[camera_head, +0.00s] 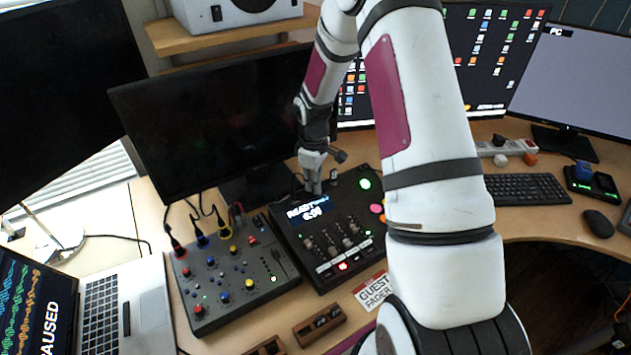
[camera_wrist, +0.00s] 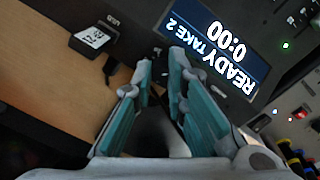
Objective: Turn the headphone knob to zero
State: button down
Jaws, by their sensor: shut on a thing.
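The black console (camera_head: 361,263) stands mid-desk with a lit screen (camera_head: 308,210) reading READY and 0:00; this screen also shows in the wrist view (camera_wrist: 232,50). My gripper (camera_head: 315,188) reaches down at the console's far edge, just beyond the screen. In the wrist view my gripper (camera_wrist: 163,68) has its two teal-padded fingers close together beside the screen. It is shut on a small dark part there, which looks to be the headphone knob. The fingers hide nearly all of that part, so its pointer and setting cannot be read.
A grey mixer (camera_head: 232,272) with coloured knobs and plugged cables stands left of the console. A dark monitor (camera_head: 205,120) rises close behind. A keyboard (camera_head: 526,189) is at right.

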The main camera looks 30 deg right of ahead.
jog(key=shift+a, duration=0.15)
jog(key=c, duration=1.6)
grip_release()
jog(key=shift+r, duration=0.15)
jog(key=shift+s+a+r, duration=0.1)
jog(key=shift+r, duration=2.85)
jog(key=shift+s+a+r, duration=0.1)
jog(key=shift+r, duration=2.8)
